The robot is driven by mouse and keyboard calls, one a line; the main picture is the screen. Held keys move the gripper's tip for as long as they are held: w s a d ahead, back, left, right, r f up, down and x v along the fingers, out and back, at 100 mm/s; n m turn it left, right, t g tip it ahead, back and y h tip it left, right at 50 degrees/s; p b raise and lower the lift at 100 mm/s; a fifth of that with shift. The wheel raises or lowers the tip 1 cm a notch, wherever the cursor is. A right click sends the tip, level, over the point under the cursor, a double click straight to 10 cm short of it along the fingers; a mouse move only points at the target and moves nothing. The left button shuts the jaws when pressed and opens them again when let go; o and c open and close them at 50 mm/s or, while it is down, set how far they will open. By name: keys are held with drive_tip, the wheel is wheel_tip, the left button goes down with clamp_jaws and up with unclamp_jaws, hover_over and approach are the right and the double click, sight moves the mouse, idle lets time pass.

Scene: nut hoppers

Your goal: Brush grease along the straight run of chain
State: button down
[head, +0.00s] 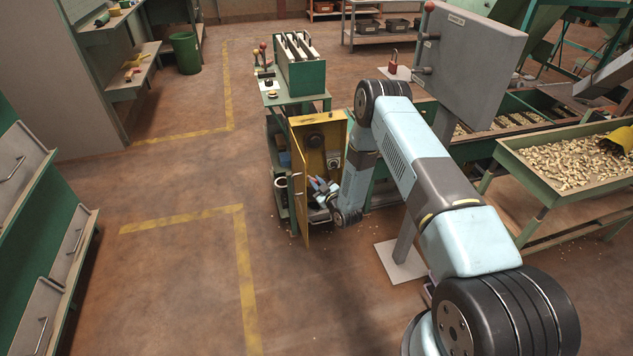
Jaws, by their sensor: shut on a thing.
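My gripper (320,188) is low inside the opening of a yellow chain guard (334,128), at the end of my bent-down arm. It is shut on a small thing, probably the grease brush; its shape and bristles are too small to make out. The guard's yellow door (299,190) stands open to the left of my gripper. A dark round wheel (316,141) shows in the upper part of the opening. I cannot pick out the straight run of chain, nor tell whether the held thing touches it. My forearm hides the right side of the opening.
A dark cup or tin (281,182) sits on the green stand left of the door. A grey panel box (470,50) on a post stands right of my arm. A tray of nuts (560,160) is at the right. The floor at left is open.

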drive_tip(key=shift+s+d, duration=0.2)
drive_tip(key=shift+s, duration=0.5)
drive_tip(key=shift+s+d, duration=0.2)
drive_tip(key=shift+s, duration=0.45)
drive_tip(key=shift+s+d, duration=0.2)
drive_tip(key=shift+s, duration=0.5)
drive_tip(key=s, duration=0.3)
drive_tip(key=shift+d, duration=0.4)
drive_tip(key=shift+w, duration=0.2)
drive_tip(key=shift+w+a, duration=0.35)
drive_tip(key=shift+w, duration=0.8)
drive_tip(key=shift+w+a, duration=0.3)
drive_tip(key=shift+w, duration=0.8)
drive_tip(key=shift+w+a, duration=0.35)
drive_tip(key=shift+w, duration=0.8)
drive_tip(key=shift+w+a, duration=0.25)
drive_tip(key=shift+w, duration=0.55)
drive_tip(key=shift+r, duration=0.1)
